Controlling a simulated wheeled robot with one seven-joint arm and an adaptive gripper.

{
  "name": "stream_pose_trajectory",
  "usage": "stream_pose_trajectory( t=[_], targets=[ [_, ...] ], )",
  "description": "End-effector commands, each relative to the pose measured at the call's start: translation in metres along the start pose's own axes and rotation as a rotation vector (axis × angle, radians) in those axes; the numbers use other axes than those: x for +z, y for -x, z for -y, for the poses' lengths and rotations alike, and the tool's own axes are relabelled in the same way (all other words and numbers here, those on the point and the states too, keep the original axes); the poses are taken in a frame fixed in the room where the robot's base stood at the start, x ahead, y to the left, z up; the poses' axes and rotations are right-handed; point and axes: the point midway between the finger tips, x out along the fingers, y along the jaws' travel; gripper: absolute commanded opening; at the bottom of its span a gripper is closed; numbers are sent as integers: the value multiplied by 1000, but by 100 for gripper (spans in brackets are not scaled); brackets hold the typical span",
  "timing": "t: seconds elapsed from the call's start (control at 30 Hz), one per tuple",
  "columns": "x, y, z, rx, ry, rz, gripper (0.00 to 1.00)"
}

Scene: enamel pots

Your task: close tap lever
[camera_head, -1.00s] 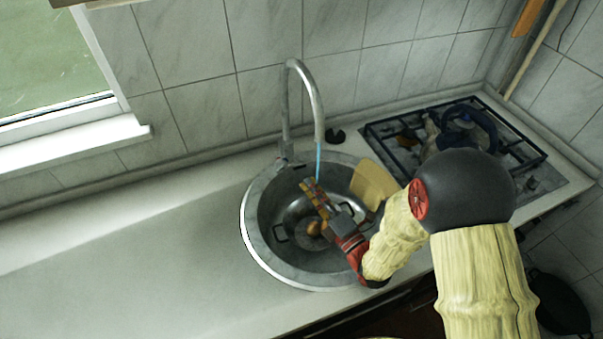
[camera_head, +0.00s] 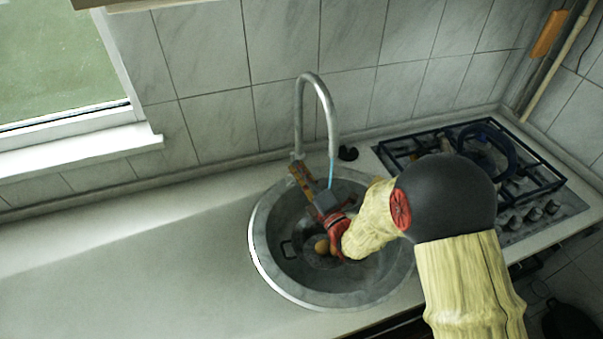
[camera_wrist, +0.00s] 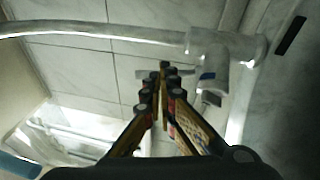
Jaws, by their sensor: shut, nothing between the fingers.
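The tap (camera_head: 328,105) is a tall grey gooseneck at the back rim of the sink (camera_head: 262,262). A thin bluish stream of water (camera_head: 331,172) falls from its spout. My gripper (camera_head: 295,168) is shut and empty, its tips close to the tap's base in the head view. In the wrist view the shut fingertips (camera_wrist: 163,70) are just left of the tap body (camera_wrist: 206,72), which carries a small blue mark. A small grey bar, perhaps the lever, shows behind the fingertips. I cannot tell whether they touch it.
A pot with a handle (camera_head: 287,250) and a round brown thing (camera_head: 321,246) sits in the sink. A gas stove (camera_head: 525,170) with a dark blue item (camera_head: 487,147) stands to the right. The counter (camera_head: 130,255) left of the sink is clear.

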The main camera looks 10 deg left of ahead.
Motion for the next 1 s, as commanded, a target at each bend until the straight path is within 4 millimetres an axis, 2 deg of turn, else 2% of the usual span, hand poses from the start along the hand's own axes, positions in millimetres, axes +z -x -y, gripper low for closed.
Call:
stream_pose_trajectory(
  t=[0.23,0.4,0.57,1.0],
  targets=[
    [1,-1,-1,-8,-7,0,0],
    [8,-8,-7,-72,-75,0,0],
    [12,-12,-1,-87,-88,0,0],
    [14,-14,-4,-86,-87,0,0]
  ],
)
